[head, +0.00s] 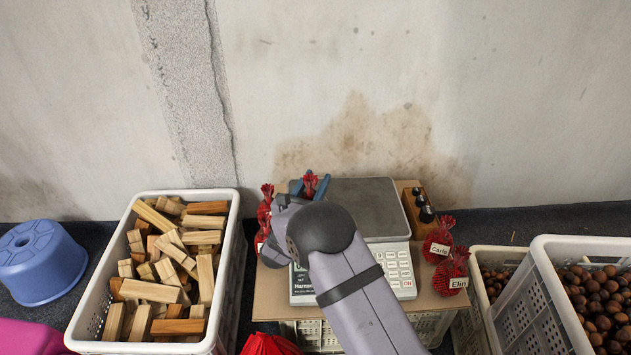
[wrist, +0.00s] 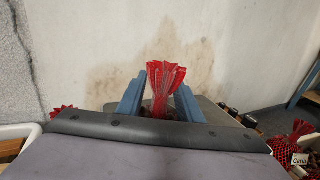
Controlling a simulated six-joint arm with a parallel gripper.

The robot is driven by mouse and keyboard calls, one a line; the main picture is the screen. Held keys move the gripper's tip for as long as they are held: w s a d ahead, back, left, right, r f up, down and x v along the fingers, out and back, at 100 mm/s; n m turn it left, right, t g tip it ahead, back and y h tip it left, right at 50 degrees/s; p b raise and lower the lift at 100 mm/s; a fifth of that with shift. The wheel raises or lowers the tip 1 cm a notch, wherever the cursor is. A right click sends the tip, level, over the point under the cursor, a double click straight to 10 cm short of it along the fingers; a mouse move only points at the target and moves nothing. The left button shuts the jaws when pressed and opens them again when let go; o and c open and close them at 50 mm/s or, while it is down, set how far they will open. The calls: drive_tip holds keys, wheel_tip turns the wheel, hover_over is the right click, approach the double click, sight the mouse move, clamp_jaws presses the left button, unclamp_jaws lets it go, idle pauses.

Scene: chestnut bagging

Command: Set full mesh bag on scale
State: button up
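The scale (head: 372,205) has a grey pan and a keypad, and stands on a cardboard-topped crate. My arm covers the left part of it. My gripper (head: 311,183) is over the left part of the pan. In the wrist view its blue fingers (wrist: 158,100) stand on both sides of the gathered red neck of a mesh bag (wrist: 164,76), close against it. The same bag's red top (head: 310,181) shows between the fingers in the head view. The bag's body is hidden behind my gripper, so I cannot tell whether it touches the pan.
Red bags stand left of the scale (head: 265,212); bags labelled Carla (head: 438,242) and Elin (head: 453,273) stand right. A weight block (head: 419,208) sits beside the pan. A wood crate (head: 82,318), blue stool (head: 40,262) and chestnut crates (head: 540,290) flank the stand.

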drive_tip(key=shift+r, duration=0.15)
drive_tip(key=shift+s+a, duration=0.15)
drive_tip(key=shift+s, duration=0.05)
drive_tip(key=p+v, duration=0.3)
drive_tip(key=v, duration=0.8)
drive_tip(key=shift+s, duration=0.25)
